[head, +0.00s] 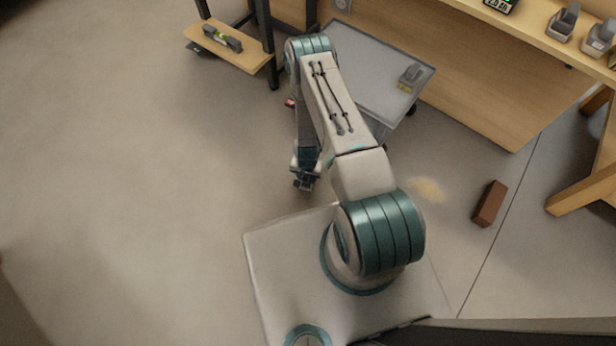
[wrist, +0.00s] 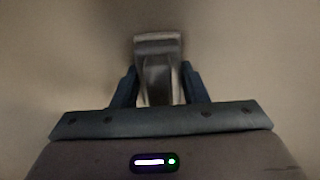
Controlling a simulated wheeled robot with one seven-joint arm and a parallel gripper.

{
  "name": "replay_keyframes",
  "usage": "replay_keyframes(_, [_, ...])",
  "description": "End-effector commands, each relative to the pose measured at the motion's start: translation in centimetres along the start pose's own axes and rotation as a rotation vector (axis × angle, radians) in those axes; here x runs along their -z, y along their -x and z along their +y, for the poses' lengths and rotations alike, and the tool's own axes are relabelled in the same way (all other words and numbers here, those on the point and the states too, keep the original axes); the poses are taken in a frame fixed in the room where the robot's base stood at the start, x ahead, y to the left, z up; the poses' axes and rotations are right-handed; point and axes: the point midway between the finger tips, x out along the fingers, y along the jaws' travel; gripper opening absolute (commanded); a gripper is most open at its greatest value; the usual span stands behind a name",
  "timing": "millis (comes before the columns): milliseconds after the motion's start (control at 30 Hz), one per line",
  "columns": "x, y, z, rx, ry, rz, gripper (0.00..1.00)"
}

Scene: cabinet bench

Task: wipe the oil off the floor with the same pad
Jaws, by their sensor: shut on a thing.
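The oil is a faint yellowish patch (head: 428,189) on the grey floor, right of my arm in the head view. My gripper (head: 305,182) points down over the floor, left of the patch and apart from it. In the wrist view my gripper (wrist: 159,82) is shut on a grey pad (wrist: 158,48), held by its block-like handle between two dark fingers. The pad's underside is hidden, and I cannot tell whether it touches the floor.
A brown brick (head: 489,204) lies on the floor right of the oil. A grey cart (head: 375,60) stands behind my arm, bearing a grey handled block (head: 411,76) with a yellowish base. A wooden bench leg (head: 580,195) is at right. Floor at left is clear.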

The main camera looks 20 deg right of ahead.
Motion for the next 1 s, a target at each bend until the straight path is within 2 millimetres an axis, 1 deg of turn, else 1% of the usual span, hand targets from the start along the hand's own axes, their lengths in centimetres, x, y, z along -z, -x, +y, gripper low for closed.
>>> replay_keyframes(167, [0.1,1.1,-0.2,0.003,0.001,0.002,0.18])
replay_keyframes(900, [0.0,8.6,0.0,0.001,0.001,0.000,0.18])
replay_keyframes(1000, [0.0,9.1,0.0,0.001,0.001,0.000,0.18])
